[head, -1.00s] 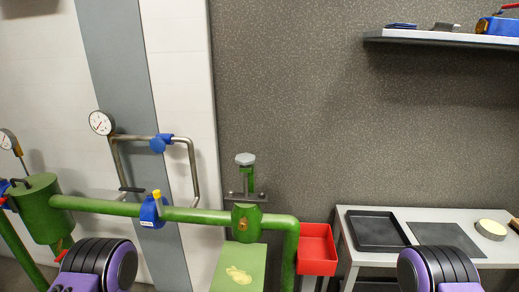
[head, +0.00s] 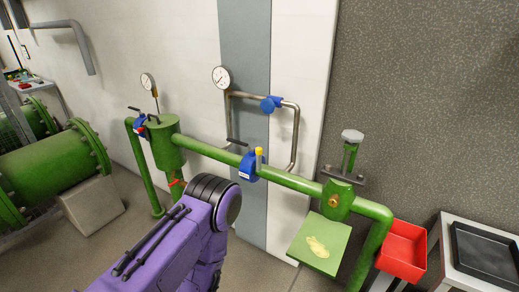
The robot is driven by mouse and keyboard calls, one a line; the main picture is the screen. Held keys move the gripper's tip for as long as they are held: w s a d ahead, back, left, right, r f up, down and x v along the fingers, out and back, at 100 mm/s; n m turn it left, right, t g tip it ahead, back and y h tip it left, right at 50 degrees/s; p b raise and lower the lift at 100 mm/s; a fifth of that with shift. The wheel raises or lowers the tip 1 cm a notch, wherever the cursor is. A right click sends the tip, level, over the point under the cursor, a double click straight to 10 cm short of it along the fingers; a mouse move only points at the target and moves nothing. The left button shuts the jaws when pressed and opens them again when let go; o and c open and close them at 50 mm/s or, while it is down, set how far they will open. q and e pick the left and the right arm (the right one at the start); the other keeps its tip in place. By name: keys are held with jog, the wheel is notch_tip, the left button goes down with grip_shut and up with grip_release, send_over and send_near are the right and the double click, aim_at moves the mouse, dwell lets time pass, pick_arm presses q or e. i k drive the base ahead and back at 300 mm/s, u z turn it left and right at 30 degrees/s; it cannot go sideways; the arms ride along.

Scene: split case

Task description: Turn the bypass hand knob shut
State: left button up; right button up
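The bypass hand knob is the blue knob (head: 269,104) on the thin grey bypass pipe (head: 297,135), which loops above the green main pipe (head: 208,150) in front of the wall. I cannot tell from here how far the knob is turned. A purple arm of mine with a black ringed joint reaches up at the lower middle, below and left of the knob and well apart from it. Neither gripper shows in the view.
A blue valve with a yellow top (head: 248,165) sits on the green pipe. A round gauge (head: 221,77) stands at the bypass. A red bin (head: 402,250) and grey table (head: 447,235) are at right. Green machinery (head: 50,165) fills the left. Floor between is clear.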

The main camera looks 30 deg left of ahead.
aim_at(267, 105)
jog(key=u, duration=0.4)
jog(key=k, duration=0.5)
jog(key=u, duration=0.85)
jog(key=i, duration=1.4)
jog(key=z, duration=0.8)
